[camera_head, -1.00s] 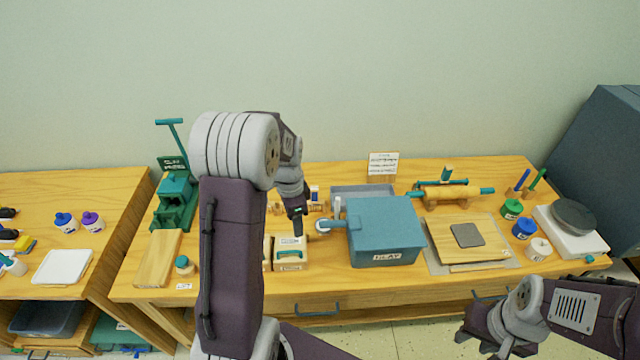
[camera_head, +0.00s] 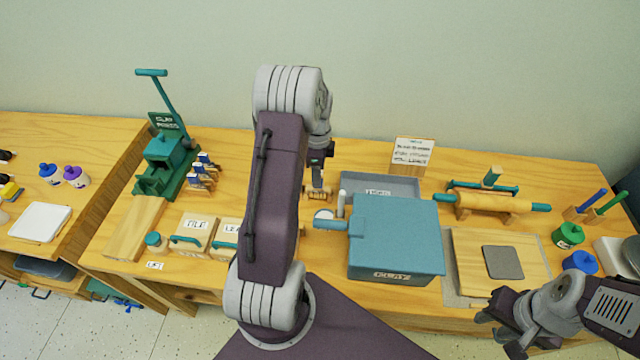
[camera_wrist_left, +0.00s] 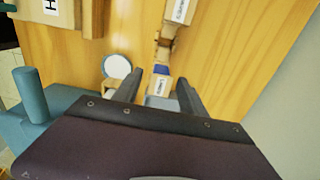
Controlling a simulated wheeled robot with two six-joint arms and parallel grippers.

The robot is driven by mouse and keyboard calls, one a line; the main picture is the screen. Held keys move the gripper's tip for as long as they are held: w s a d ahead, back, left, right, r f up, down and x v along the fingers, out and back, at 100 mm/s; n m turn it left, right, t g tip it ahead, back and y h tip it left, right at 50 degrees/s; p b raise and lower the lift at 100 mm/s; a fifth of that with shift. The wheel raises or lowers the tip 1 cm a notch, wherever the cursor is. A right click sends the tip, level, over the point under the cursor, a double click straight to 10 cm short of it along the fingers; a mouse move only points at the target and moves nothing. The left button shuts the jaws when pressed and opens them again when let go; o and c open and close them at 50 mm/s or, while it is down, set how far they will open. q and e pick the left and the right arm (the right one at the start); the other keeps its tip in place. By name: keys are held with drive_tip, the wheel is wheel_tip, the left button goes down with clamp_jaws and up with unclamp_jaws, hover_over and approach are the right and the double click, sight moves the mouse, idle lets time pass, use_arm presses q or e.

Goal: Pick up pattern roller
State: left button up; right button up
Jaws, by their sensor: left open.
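My left gripper (camera_head: 317,180) points down over the middle of the table, behind the teal clay box. In the left wrist view its fingers (camera_wrist_left: 162,88) are open. Between and beyond the fingertips is a small wooden piece (camera_wrist_left: 160,84) with a white label and blue part; I see no grip on it. Another labelled wooden piece (camera_wrist_left: 177,12) lies farther off. Small wooden roller-like pieces (camera_head: 318,194) show just below the gripper; which is the pattern roller I cannot tell. My right gripper (camera_head: 497,322) hangs at the lower right, away from these; its jaw opening is unclear.
The teal clay box (camera_head: 395,235) stands right of the left gripper, with a white disc (camera_head: 323,214) beside it. A grey tray (camera_head: 400,188) lies behind. A rolling pin (camera_head: 490,202) rests at right. A green press (camera_head: 165,165) and labelled stamps (camera_head: 201,172) stand left.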

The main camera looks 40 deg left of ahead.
use_arm(q)
drive_tip(key=shift+w+f, duration=0.25)
drive_tip(key=shift+f, duration=0.45)
drive_tip(key=f, duration=0.4)
drive_tip(key=shift+s+d+f, duration=0.1)
drive_tip(key=shift+s+f, duration=0.15)
drive_tip(key=shift+f, duration=0.05)
drive_tip(key=shift+w+f, duration=0.1)
drive_tip(key=shift+f, duration=0.15)
drive_tip(key=shift+r, duration=0.1)
clamp_jaws()
